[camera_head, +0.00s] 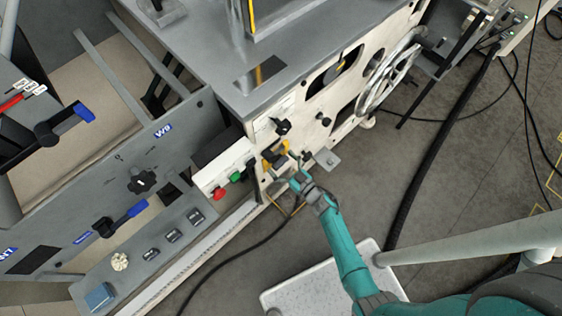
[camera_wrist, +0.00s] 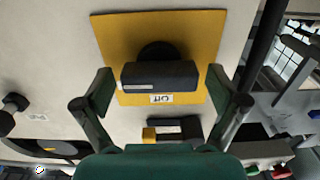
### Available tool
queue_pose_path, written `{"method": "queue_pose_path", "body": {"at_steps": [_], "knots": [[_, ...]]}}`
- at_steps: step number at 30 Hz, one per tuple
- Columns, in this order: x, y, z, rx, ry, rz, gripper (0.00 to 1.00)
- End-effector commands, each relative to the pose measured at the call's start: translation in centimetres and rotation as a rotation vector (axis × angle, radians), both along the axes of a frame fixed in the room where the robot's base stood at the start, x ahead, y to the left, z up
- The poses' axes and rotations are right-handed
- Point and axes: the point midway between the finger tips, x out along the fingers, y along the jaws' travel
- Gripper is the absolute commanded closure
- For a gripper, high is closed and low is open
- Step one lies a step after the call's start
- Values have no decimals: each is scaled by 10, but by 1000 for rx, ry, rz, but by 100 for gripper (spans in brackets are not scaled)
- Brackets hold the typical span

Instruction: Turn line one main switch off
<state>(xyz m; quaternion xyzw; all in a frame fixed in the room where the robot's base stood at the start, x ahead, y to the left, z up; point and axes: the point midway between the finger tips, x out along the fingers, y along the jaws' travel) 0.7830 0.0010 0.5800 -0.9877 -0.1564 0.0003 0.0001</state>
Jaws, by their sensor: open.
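The main switch is a black rotary handle (camera_wrist: 160,76) on a square yellow plate (camera_wrist: 200,30) on the cream machine panel. In the wrist view the handle lies crosswise, with a small white label (camera_wrist: 161,99) below it that seems to read "Off". My gripper (camera_wrist: 160,88) is open, one finger on each side of the handle, with a visible gap at both ends. In the head view the yellow plate (camera_head: 275,153) is on the machine's front, and my gripper (camera_head: 297,179) is in front of it, partly hiding it.
A red button (camera_head: 218,193) and a green button (camera_head: 235,177) sit on a white box left of the switch. A black knob (camera_head: 282,126) is above it. A spoked handwheel (camera_head: 391,72) is at the right. Cables cross the floor.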

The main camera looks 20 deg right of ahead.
Motion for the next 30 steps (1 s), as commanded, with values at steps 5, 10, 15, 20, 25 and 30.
{"method": "queue_pose_path", "body": {"at_steps": [5,10,15,20,25,30], "knots": [[0,0,0,0,0,0,34],[0,0,0,0,0,0,64],[0,0,0,-6,-3,0,64],[0,0,0,-43,-15,0,64],[0,1,0,-132,-44,0,64],[-1,1,0,-266,-87,1,64]]}}
